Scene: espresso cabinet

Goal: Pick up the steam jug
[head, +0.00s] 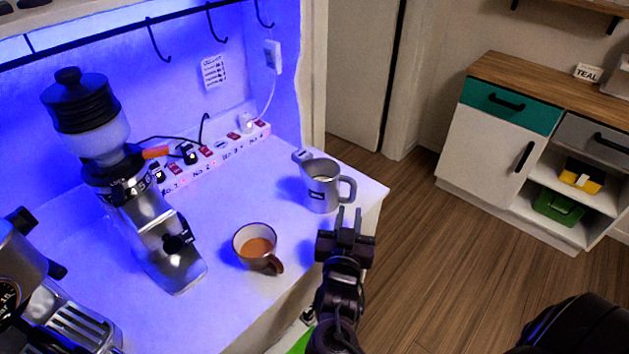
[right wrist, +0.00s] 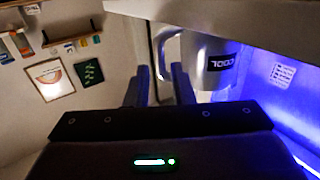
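The steam jug (head: 320,188) is a grey metal jug with a dark label, upright on the counter near its right corner. Its handle points right, towards the counter edge. The jug also shows in the right wrist view (right wrist: 212,62), upside down, with its handle close beyond the fingertips. My right gripper (head: 348,214) is open and empty, just in front of and below the handle in the head view. In the right wrist view its two fingers (right wrist: 160,68) stand apart with a gap between them. I cannot tell whether they touch the handle. My left gripper is not in view.
A cup of coffee (head: 255,246) stands left of my right gripper. A coffee grinder (head: 150,220) and an espresso machine (head: 50,310) are further left. A power strip (head: 215,157) runs along the back wall. Open floor (head: 430,260) lies right of the counter.

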